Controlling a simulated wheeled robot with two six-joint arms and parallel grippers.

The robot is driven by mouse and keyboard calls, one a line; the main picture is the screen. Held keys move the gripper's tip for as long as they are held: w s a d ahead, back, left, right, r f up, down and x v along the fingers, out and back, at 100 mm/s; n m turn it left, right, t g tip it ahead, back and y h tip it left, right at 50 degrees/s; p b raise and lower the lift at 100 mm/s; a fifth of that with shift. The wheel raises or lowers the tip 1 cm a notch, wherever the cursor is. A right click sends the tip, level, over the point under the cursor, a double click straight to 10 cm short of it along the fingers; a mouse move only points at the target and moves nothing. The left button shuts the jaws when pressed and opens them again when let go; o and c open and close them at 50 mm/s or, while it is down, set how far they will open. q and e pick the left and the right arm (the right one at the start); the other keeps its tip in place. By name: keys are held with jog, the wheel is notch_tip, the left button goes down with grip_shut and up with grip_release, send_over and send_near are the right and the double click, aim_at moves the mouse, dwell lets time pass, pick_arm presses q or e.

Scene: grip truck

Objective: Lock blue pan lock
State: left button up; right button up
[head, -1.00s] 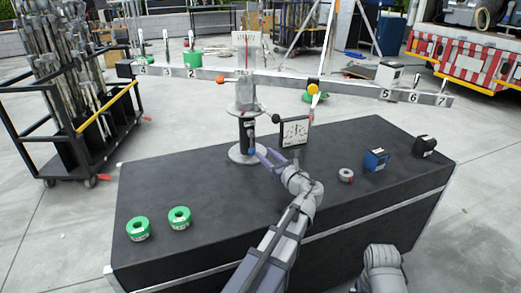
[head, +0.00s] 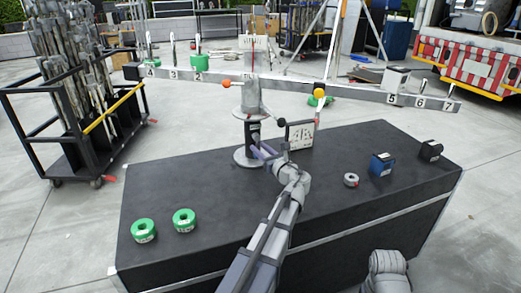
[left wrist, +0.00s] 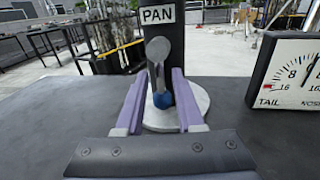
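The blue pan lock is a grey lever (left wrist: 158,52) with a blue ball knob (left wrist: 163,99) at its lower end. It hangs down on the dark post (left wrist: 122,40) below the PAN label (left wrist: 157,15). In the left wrist view my left gripper (left wrist: 164,78) has its two purple fingers apart, one on each side of the lever and knob. A gap shows beside the knob. In the head view my left gripper (head: 258,146) reaches the base of the post, and its fingers largely hide the lever. My right gripper is out of view.
A square dial (head: 300,134) stands right of the post. Green ring weights (head: 184,220) lie on the left of the black table (head: 230,205). A small grey ring (head: 351,180), a blue block (head: 382,164) and a black block (head: 430,150) lie right. A long numbered beam (head: 300,84) spans above.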

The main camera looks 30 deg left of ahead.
pick_arm(q)
grip_shut()
dwell(1.2)
